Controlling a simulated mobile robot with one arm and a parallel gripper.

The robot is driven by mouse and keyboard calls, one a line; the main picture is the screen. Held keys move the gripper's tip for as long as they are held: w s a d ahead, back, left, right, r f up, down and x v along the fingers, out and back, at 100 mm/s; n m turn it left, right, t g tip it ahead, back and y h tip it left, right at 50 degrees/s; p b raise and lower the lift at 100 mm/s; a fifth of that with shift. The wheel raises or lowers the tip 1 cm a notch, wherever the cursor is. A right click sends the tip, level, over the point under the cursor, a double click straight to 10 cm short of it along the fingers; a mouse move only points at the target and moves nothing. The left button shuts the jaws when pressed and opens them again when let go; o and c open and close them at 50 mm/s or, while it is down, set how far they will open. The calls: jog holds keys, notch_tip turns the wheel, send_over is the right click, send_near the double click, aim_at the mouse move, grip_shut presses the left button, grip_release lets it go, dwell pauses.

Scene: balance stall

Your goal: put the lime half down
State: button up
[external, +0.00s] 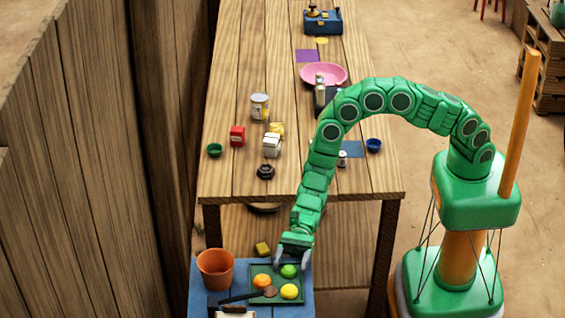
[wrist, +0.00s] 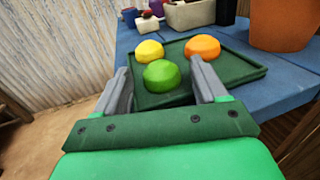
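The lime half (external: 289,271) is a green dome resting on a dark green tray (external: 252,270) on the low blue table. It also shows in the wrist view (wrist: 162,75), near the tray's close edge. My gripper (external: 293,258) is just above the tray's far side in the external view. In the wrist view its grey fingers (wrist: 160,68) are spread wide, with visible gaps on both sides of the lime half. An orange half (wrist: 202,47) and a yellow lemon half (wrist: 149,50) lie on the same tray, apart from the lime half.
An orange pot (external: 215,268) stands left of the tray. A dark long-handled tool (external: 245,297) lies at the tray's near left. A yellow block (external: 263,249) sits behind the tray. The tall wooden table (external: 225,180) with several items stands behind.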

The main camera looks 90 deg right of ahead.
dwell(0.5)
jog(key=v, duration=0.7)
jog(key=shift+d, duration=0.4)
jog(key=shift+s, duration=0.1)
